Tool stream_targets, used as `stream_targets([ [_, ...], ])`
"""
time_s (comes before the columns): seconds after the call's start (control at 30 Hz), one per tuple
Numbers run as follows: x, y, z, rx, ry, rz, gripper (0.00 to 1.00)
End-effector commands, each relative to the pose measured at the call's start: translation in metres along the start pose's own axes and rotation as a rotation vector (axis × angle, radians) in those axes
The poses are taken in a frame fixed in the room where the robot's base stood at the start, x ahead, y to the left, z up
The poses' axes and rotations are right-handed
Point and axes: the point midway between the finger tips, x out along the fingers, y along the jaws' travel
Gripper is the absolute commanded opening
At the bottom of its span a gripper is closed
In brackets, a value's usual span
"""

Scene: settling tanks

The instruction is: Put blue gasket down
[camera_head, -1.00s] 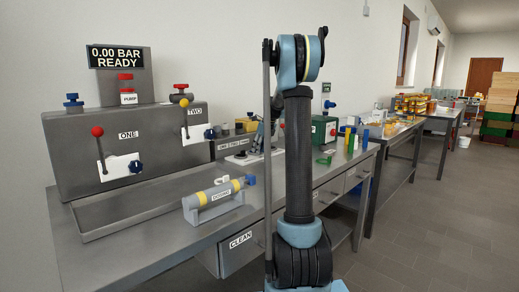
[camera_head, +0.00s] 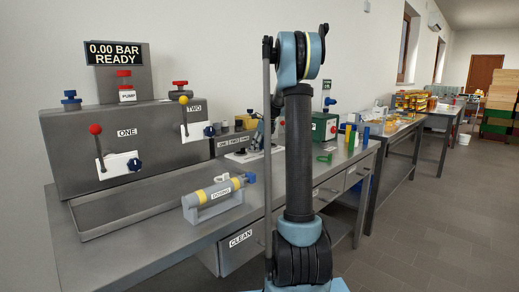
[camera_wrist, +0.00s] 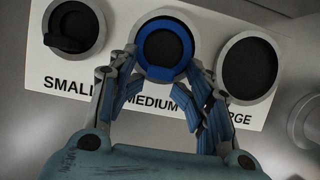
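The blue gasket (camera_wrist: 184,70), a ring with a small tab at its lower edge, is in front of the middle round seat, above the word MEDIUM, in the wrist view. Whether it is pressed fully home cannot be told. My gripper (camera_wrist: 164,66) has a fingertip against each side of the ring and appears shut on it. The white label plate (camera_wrist: 65,82) reads SMALL, MEDIUM and a partly hidden LARGE. In the head view my arm hides most of the gripper, and the gasket cannot be made out.
The small seat (camera_wrist: 73,27) holds a black piece; the large seat (camera_wrist: 248,67) shows a dark centre. On the bench stand a valve cabinet (camera_head: 75,160), a grey cylinder (camera_head: 215,193) in a cradle and a green box (camera_head: 322,127). The front tray (camera_head: 120,213) looks empty.

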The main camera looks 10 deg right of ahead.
Motion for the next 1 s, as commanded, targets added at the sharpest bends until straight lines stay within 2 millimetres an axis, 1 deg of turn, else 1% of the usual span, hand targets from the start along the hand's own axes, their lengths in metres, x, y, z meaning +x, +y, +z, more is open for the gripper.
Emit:
stream_targets([
  [0.07, -0.002, 0.001, 0.002, -0.001, -0.001, 0.001, 0.41],
  [0.17, -0.009, 0.001, 0.004, -0.001, -0.001, 0.000, 0.41],
  [0.27, -0.024, 0.000, 0.005, 0.000, -0.001, 0.000, 0.41],
  [0.5, -0.072, 0.000, 0.004, 0.002, -0.001, -0.001, 0.41],
  [0.7, -0.107, 0.000, 0.004, 0.001, -0.001, 0.000, 0.41],
  [0.8, -0.119, -0.001, 0.004, 0.001, -0.001, 0.000, 0.41],
  [1.0, -0.131, 0.000, 0.004, 0.001, -0.001, 0.000, 0.41],
])
